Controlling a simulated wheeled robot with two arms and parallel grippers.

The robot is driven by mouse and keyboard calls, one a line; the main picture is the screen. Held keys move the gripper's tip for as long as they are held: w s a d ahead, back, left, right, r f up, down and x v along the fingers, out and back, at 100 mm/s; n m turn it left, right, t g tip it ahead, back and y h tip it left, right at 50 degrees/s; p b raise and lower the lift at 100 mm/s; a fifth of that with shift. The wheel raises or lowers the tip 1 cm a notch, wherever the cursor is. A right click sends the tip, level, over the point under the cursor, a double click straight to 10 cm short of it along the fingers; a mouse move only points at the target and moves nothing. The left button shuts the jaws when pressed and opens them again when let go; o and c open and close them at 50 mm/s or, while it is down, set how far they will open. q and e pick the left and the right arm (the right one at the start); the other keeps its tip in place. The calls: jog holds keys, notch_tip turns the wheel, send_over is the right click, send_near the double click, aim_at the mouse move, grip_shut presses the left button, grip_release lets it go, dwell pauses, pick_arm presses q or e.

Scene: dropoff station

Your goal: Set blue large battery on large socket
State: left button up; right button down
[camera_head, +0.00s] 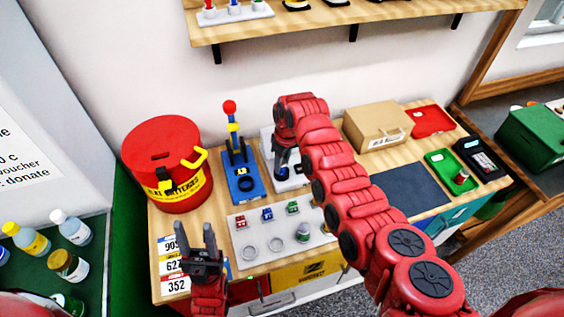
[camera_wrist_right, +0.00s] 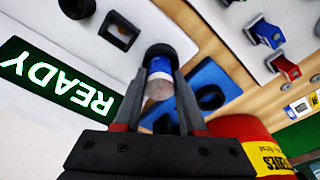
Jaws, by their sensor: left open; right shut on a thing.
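The blue large battery (camera_wrist_right: 160,85) is a short cylinder with blue and pale grey bands, held between the fingers of my right gripper (camera_wrist_right: 160,112). Its far end meets or overlaps a dark round socket (camera_wrist_right: 161,49) on a white panel in the right wrist view; I cannot tell whether it is seated. In the head view my right gripper (camera_head: 283,165) is over the white tester, with a bit of blue below it, and my arm partly hides this area. My left gripper (camera_head: 202,252) is open and empty at the front left of the table.
A blue stand with a red ball (camera_head: 240,175) is just left of the tester. A red battery bin (camera_head: 165,165) stands at the back left. A pale plate with clips and rings (camera_head: 240,222) lies in front. A cardboard box (camera_head: 376,125) is behind right.

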jog(key=shift+s, duration=0.15)
jog(key=shift+b, duration=0.3)
dwell(0.5)
dwell(0.5)
jog(key=shift+f+b, duration=0.55)
jog(key=shift+b, duration=0.05)
jog(key=c, duration=0.8)
grip_release()
jog(key=shift+o, duration=0.2)
jog(key=shift+r, duration=0.1)
